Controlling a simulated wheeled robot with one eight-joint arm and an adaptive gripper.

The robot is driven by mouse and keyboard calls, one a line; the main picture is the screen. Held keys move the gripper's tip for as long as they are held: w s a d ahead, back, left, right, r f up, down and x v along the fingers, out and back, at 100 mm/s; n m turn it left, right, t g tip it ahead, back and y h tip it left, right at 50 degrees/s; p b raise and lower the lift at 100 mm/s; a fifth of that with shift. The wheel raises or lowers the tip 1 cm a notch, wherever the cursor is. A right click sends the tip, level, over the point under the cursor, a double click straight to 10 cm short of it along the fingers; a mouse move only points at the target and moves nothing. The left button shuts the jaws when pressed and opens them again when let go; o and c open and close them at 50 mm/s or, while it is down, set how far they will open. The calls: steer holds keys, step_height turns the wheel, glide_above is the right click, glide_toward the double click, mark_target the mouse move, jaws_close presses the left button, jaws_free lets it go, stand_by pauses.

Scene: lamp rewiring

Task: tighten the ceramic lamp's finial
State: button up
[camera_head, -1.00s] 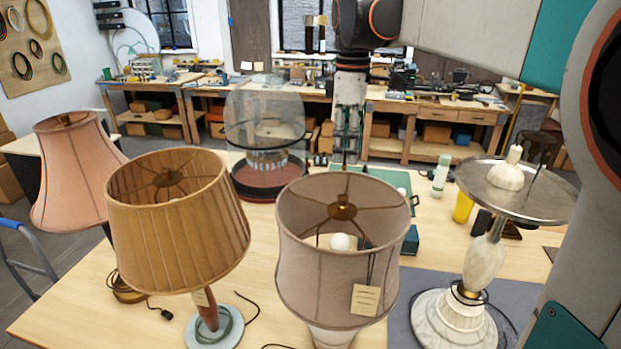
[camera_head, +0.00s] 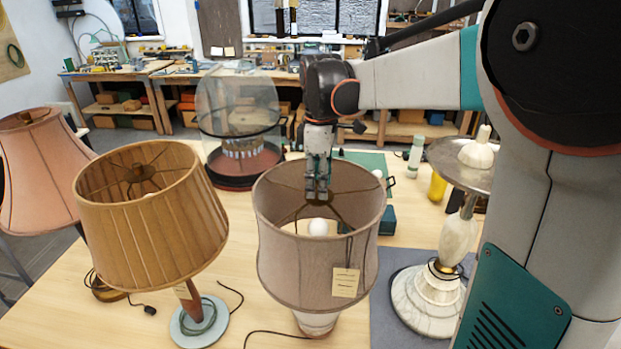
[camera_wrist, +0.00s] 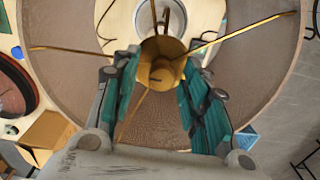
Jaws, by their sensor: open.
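The lamp with the grey-pink drum shade (camera_head: 300,265) and white base (camera_head: 316,322) stands in the middle front of the table, a tag hanging from its shade. Its brass finial (camera_wrist: 162,75) sits at the hub of the thin brass spokes across the shade's top, seen from above in the wrist view. My gripper (camera_head: 317,198) points down inside the shade's top opening. In the wrist view my gripper (camera_wrist: 160,65) is open, one finger on each side of the finial. I cannot tell whether the fingers touch it. In the head view the gripper hides the finial.
A pleated tan lamp (camera_head: 150,220) stands close left and a pink lamp (camera_head: 40,180) beyond it. A marble lamp with a metal disc (camera_head: 455,165) stands right. A glass dome (camera_head: 240,110) stands behind. Bare tabletop (camera_head: 250,300) shows between the lamps.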

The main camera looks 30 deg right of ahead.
steer(key=shift+s+f, duration=0.1)
steer(key=shift+f, duration=0.2)
steer(key=shift+c, duration=0.5)
jaws_close()
